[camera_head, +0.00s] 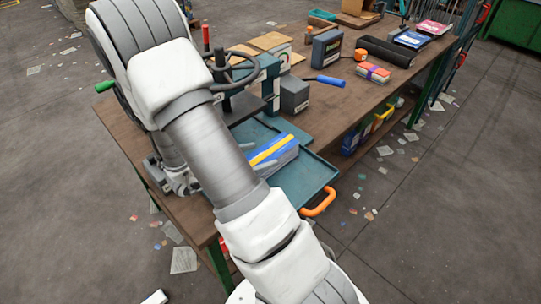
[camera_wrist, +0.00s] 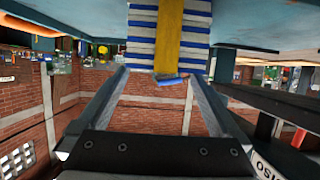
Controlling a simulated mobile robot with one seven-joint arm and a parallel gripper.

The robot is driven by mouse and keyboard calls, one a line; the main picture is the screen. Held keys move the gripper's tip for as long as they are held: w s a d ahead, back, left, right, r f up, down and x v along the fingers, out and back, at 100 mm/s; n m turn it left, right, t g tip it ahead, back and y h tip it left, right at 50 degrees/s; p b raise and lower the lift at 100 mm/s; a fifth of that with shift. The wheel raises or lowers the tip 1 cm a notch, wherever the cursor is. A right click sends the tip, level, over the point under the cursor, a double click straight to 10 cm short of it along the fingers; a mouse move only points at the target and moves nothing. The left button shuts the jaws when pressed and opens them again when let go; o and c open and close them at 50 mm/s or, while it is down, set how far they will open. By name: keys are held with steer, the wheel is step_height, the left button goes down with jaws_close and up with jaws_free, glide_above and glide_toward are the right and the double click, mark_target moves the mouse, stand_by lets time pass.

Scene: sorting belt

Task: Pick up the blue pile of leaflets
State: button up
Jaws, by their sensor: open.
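The blue pile of leaflets (camera_head: 285,150) lies on a teal tray (camera_head: 310,188) at the table's front edge. It has blue and white layered edges and a yellow band around it. In the wrist view the pile (camera_wrist: 141,32) fills the top middle, with its banded end facing me. My gripper (camera_wrist: 158,76) is open, with its fingertips at the left and right of the pile's near end. I cannot tell whether they touch it. In the head view my arm hides most of the gripper and part of the pile.
The tray has an orange handle (camera_head: 319,202) at its front. A press with a dark handwheel (camera_head: 231,70) and a grey block (camera_head: 294,95) stand behind the pile. An orange banded pile (camera_head: 373,72) lies farther right on the wooden table (camera_head: 345,103). The floor in front is open.

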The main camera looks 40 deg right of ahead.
mark_target(267, 154)
steer(key=shift+f+b+x, duration=0.1)
steer(key=shift+b+x, duration=0.1)
steer(key=shift+x, duration=1.15)
steer(key=shift+f+b+x, duration=0.15)
steer(key=shift+b+x, duration=0.05)
steer(key=shift+x, duration=1.15)
steer(key=shift+a+r, duration=0.1)
jaws_close()
